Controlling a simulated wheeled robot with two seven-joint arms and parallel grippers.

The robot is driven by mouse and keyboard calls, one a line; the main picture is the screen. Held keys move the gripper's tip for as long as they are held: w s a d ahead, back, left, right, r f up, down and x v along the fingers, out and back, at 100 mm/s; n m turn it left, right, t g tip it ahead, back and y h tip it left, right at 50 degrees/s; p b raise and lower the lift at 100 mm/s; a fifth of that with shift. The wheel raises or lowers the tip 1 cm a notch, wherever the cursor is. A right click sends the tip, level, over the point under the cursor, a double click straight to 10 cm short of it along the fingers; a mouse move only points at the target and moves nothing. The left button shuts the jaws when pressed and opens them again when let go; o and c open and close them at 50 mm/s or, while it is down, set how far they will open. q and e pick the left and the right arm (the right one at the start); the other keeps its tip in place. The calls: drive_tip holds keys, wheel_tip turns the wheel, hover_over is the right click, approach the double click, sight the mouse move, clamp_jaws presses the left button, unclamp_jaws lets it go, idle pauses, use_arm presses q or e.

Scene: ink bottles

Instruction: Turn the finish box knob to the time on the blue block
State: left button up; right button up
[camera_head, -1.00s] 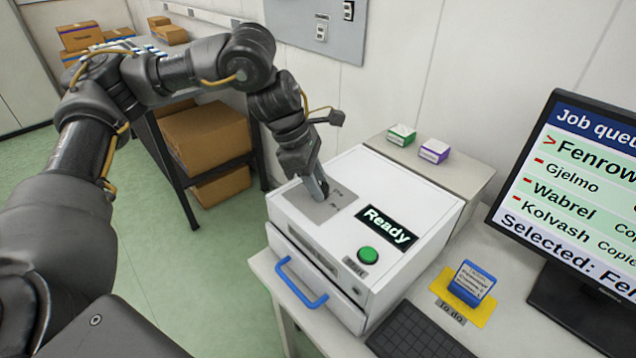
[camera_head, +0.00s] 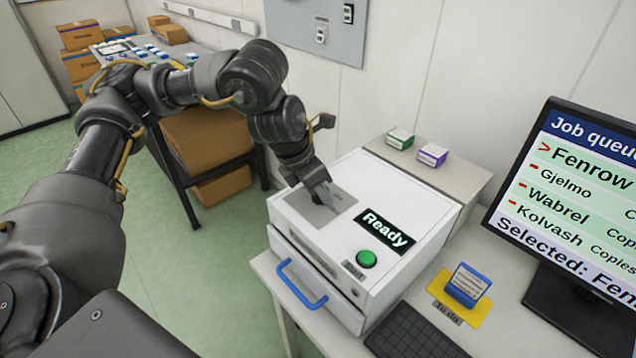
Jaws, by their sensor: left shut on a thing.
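The finish box (camera_head: 420,205) is white, with a lit "Ready" display (camera_head: 386,232), a green button (camera_head: 366,259) and a blue drawer handle (camera_head: 301,284). My left gripper (camera_head: 324,200) points down onto the grey panel (camera_head: 303,208) on its top. It is shut on the knob there, which the fingers hide. The dial marks are mostly covered and too small to read. The blue block (camera_head: 468,285) stands on a yellow mat labelled "To do" (camera_head: 480,313). Its small text is not legible. My right gripper is out of view.
A monitor (camera_head: 590,200) with a job queue stands at the right, and a keyboard (camera_head: 415,335) lies at the front. A green-and-white block (camera_head: 400,138) and a purple-and-white block (camera_head: 432,154) sit on a surface behind the box. Cardboard boxes (camera_head: 205,140) are on the shelf at left.

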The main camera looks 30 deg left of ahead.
use_arm(q)
drive_tip(key=shift+r, duration=0.1)
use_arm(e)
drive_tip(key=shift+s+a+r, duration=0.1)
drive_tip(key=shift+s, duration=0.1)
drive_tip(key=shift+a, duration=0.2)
use_arm(q)
drive_tip(key=o, duration=1)
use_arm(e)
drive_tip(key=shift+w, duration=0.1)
use_arm(q)
drive_tip(key=v, duration=1)
drive_tip(key=shift+r+p, duration=0.35)
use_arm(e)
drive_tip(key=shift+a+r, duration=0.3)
use_arm(q)
drive_tip(key=shift+s, duration=0.1)
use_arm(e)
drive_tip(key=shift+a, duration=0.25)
